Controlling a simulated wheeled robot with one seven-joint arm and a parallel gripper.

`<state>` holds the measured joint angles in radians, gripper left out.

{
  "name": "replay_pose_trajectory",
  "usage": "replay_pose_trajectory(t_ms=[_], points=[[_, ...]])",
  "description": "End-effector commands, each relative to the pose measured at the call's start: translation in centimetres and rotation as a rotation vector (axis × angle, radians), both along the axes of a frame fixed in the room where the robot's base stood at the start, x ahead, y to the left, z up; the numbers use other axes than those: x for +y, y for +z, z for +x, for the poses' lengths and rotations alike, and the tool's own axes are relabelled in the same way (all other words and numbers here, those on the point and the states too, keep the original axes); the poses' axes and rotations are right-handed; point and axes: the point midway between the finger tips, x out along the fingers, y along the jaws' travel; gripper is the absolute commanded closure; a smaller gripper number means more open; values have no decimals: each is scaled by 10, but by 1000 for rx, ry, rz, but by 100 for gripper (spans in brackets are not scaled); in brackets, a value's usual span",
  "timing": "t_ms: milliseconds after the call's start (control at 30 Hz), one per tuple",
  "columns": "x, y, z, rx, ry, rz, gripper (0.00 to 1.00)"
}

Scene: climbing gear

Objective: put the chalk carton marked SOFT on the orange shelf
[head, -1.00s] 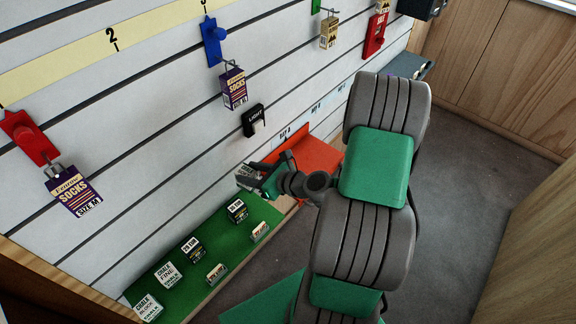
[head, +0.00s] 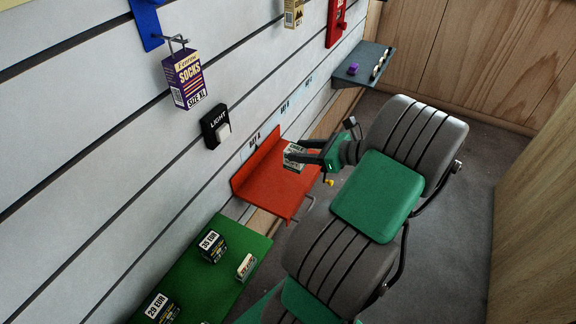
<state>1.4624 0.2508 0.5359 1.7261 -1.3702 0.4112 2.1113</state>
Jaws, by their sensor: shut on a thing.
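The orange shelf (head: 265,188) is fixed to the slatted wall in the middle of the head view, with a raised back against the wall. My gripper (head: 305,157) is shut on a small pale carton (head: 294,156) with dark print. The print is too small to read, so I cannot tell if it says SOFT. The carton appears over the right part of the orange shelf; I cannot tell whether it touches the surface. The visible part of the shelf looks empty.
A green shelf (head: 222,272) with dark boxes and price tags lies nearer, at lower left. A grey shelf (head: 361,66) holds a purple item farther back.

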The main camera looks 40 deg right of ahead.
Motion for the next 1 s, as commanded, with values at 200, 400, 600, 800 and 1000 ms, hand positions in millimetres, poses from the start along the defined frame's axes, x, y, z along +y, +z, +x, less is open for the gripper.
replay_pose_trajectory(t_ms=[200,400,600,800,1000], points=[[-8,-43,41,-1,3,1,100],[-12,-61,56,-1,0,0,100],[-14,-95,62,0,-2,2,100],[-14,-96,62,-1,-2,0,100],[-14,-99,61,0,-2,-1,55]])
